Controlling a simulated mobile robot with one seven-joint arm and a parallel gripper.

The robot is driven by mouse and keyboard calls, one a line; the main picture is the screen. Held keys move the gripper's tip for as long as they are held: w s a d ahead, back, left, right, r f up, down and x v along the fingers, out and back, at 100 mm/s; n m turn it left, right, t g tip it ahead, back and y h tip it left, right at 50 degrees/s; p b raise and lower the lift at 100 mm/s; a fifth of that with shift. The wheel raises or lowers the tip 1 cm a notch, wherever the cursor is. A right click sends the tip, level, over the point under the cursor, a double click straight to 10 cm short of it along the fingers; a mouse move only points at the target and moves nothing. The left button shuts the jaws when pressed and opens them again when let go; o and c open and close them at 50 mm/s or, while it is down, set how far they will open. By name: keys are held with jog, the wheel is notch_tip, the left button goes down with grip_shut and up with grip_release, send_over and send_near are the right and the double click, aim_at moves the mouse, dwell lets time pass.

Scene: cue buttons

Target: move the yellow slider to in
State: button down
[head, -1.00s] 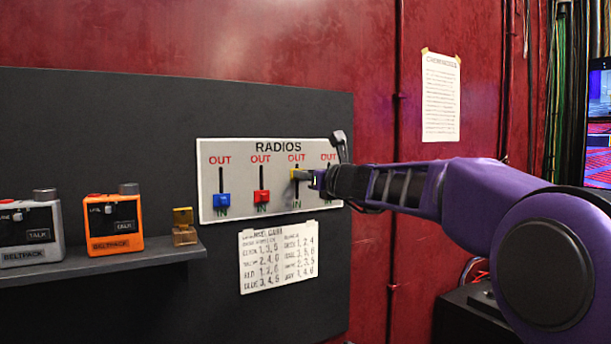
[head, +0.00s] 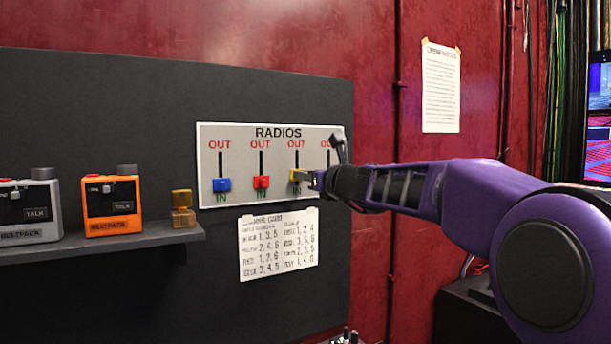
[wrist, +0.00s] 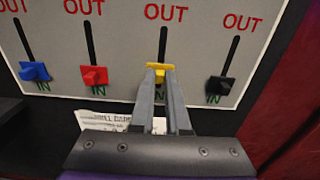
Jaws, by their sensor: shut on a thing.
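The yellow slider (wrist: 161,72) sits low in the third slot of the white RADIOS panel (head: 210,135), just above its IN mark. Its slot (wrist: 162,45) is empty above it, up to the OUT label. My gripper (wrist: 160,80) is shut on the yellow slider, and its fingers partly cover the IN label below. In the head view my gripper (head: 308,178) reaches the panel from the right, and the yellow slider (head: 295,176) shows at its tip.
Blue (wrist: 35,71), red (wrist: 94,75) and black (wrist: 219,85) sliders flank the yellow one, all low near IN. A paper card (head: 279,245) hangs below the panel. A shelf (head: 100,242) with an orange beltpack (head: 112,206) stands at the left.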

jog(key=shift+f, duration=0.8)
jog(key=c, duration=0.9)
grip_release()
